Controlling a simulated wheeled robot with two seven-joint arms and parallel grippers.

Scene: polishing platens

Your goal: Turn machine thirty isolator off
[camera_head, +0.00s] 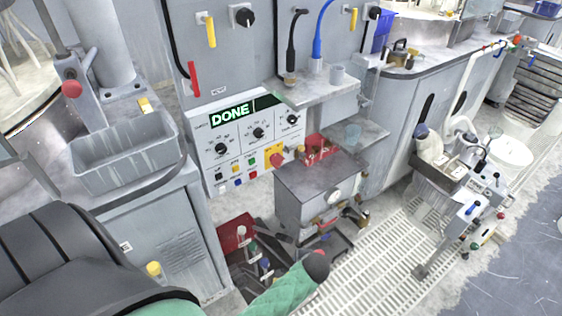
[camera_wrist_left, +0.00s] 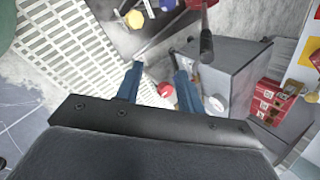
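Two black rotary switches are on the grey wall panels in the head view, one at upper left (camera_head: 243,15) and one at upper right (camera_head: 373,12). I cannot read a machine number on either, nor tell which is machine thirty's isolator. Yellow handles hang beside them, one at left (camera_head: 210,31) and one at right (camera_head: 353,18). My left gripper (camera_wrist_left: 158,86) is open in the left wrist view. Its two blue fingers are apart, with nothing clearly held between them. I cannot make out its fingers in the head view. My right gripper does not show.
A white control panel (camera_head: 250,135) reads DONE and carries knobs and buttons. A grey box (camera_head: 310,185) with a gauge stands before it. A grey basin (camera_head: 125,155) is at left. A shelf (camera_head: 320,88) with cups juts below the switches. Floor grating (camera_head: 385,260) lies at right.

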